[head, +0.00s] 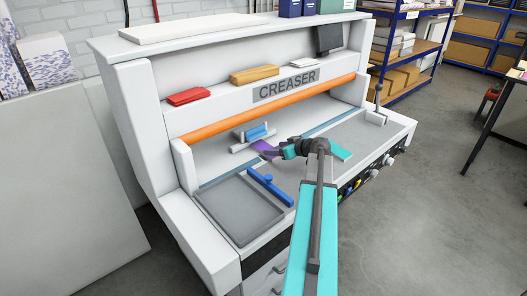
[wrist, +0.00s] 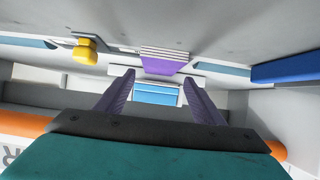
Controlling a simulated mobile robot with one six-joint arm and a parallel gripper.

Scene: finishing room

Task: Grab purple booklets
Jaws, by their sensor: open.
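A stack of purple booklets (wrist: 166,66) shows in the wrist view beyond my fingertips, with its pale page edges visible. In the head view the purple booklets (head: 263,147) lie on the creaser's bed, partly hidden by my gripper (head: 274,154). In the wrist view my gripper (wrist: 158,86) has its two dark purple fingers spread apart with nothing held. Blue booklets (wrist: 157,93) show between the fingers, farther down the picture; in the head view the blue booklets (head: 256,132) sit on a light holder behind the purple ones.
The creaser's orange roller (head: 270,106) runs above the bed. A grey tray (head: 238,208) with a blue bar (head: 270,188) lies at the front left. Red (head: 188,96), yellow (head: 254,74) and white (head: 298,63) stacks lie on the ledge. A yellow knob (wrist: 86,50) shows in the wrist view.

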